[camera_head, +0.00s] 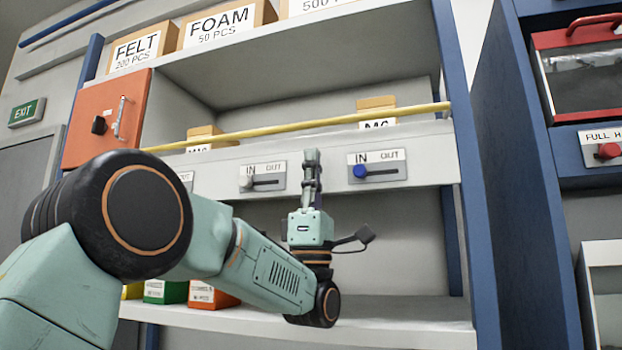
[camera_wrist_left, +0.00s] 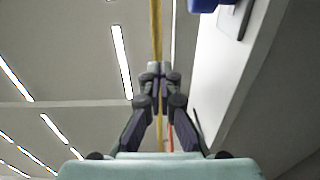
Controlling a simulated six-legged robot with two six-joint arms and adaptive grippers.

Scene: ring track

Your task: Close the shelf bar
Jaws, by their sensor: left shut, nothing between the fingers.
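The yellow shelf bar (camera_head: 300,127) runs across the front of the middle shelf, rising slightly to the right, with its right end by the blue post. In the left wrist view the bar (camera_wrist_left: 156,30) runs up and down behind the fingertips. My left gripper (camera_head: 311,156) points upward with its fingers shut and empty. Its tips appear just below the bar in the head view, in front of the shelf edge, between two IN/OUT slider plates. The fingers (camera_wrist_left: 160,69) are together in the left wrist view. I cannot tell whether they touch the bar. My right gripper is not in view.
A blue knob (camera_head: 361,171) sits at the IN side of the right slider plate, a pale knob (camera_head: 247,181) on the left one. An orange box (camera_head: 108,118) with a handle is at the bar's left end. Labelled cartons (camera_head: 376,103) stand behind the bar. A blue cabinet (camera_head: 515,180) is at right.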

